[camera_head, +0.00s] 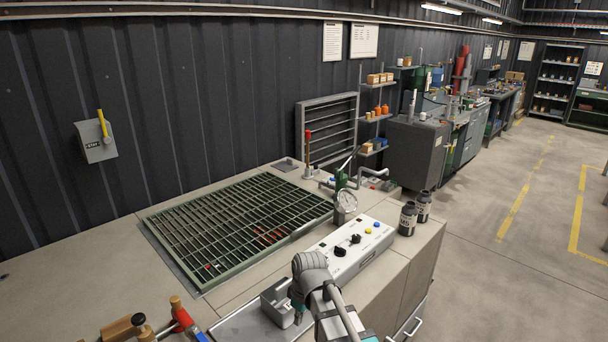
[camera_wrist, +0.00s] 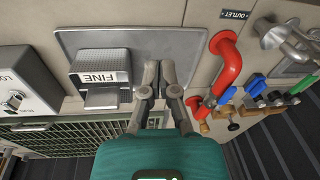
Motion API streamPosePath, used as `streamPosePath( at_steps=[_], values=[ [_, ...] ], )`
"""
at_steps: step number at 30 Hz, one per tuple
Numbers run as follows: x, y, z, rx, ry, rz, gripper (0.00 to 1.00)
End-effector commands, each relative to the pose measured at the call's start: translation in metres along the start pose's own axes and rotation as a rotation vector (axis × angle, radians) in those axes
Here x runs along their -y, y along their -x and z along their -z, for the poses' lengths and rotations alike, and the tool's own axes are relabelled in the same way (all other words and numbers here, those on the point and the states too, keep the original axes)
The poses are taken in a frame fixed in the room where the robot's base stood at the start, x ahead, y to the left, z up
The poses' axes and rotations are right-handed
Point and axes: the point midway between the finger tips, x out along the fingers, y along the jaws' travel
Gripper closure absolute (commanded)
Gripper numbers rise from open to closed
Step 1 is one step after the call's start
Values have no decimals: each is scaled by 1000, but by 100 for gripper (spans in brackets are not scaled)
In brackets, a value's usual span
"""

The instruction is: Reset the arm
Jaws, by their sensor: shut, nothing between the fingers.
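My arm (camera_head: 322,295) reaches in from the bottom middle of the head view, over the workbench's front part. In the wrist view my gripper (camera_wrist: 158,72) points at a grey metal plate (camera_wrist: 195,42). Its two dark fingers are shut with nothing held. A grey metal block marked FINE (camera_wrist: 100,65) stands on the plate just left of the fingers, apart from them. The block also shows in the head view (camera_head: 272,298), partly hidden by my arm. The gripper's fingertips are hard to make out in the head view.
A white control box (camera_head: 352,248) with knobs, a pressure gauge (camera_head: 346,203) and black bottles (camera_head: 408,219) stand right of a green grating (camera_head: 240,222). A red pipe (camera_wrist: 232,68) and valves with blue and green handles (camera_wrist: 255,86) lie right of my gripper. Open floor lies right of the bench.

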Motion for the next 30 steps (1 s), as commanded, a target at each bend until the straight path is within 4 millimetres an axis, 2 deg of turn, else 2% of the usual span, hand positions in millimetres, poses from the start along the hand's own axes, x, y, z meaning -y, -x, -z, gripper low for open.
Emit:
streamPosePath(
  at_steps=[1,6,12,15,21,30],
  values=[
    [-8,2,-20,5,-76,-11,100],
    [-33,9,-72,21,-346,-52,100],
    [-54,16,-131,34,-648,-99,100],
    [-60,19,-153,38,-767,-119,100],
    [-66,22,-177,41,-897,-141,100],
    [-68,22,-179,41,-915,-144,100]
  ],
)
